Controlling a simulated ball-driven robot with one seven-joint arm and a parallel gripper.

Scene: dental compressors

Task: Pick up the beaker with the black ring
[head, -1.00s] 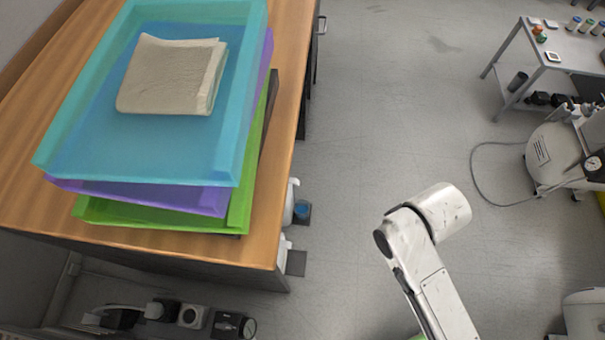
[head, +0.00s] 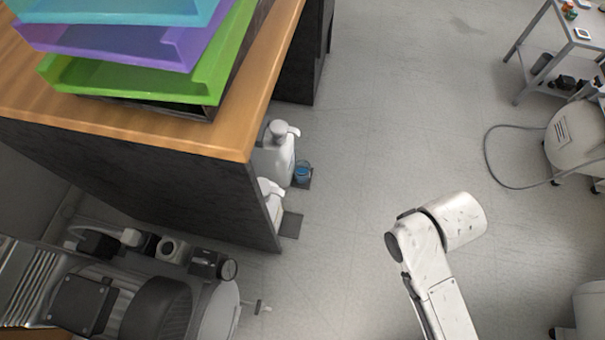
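A small clear beaker with blue in it (head: 303,171) stands low on a dark pad beside the wooden-topped cabinet. It is too small to tell whether it has a black ring. My arm shows at the lower right, apart from the beaker. My gripper is not in the picture.
White bottles (head: 276,150) stand by the cabinet (head: 215,135), partly hidden behind its edge. Stacked trays (head: 140,75) sit on the cabinet top. A compressor (head: 165,300) is at the lower left. A metal cart (head: 550,60) and a hose (head: 487,150) are at the right. The middle floor is clear.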

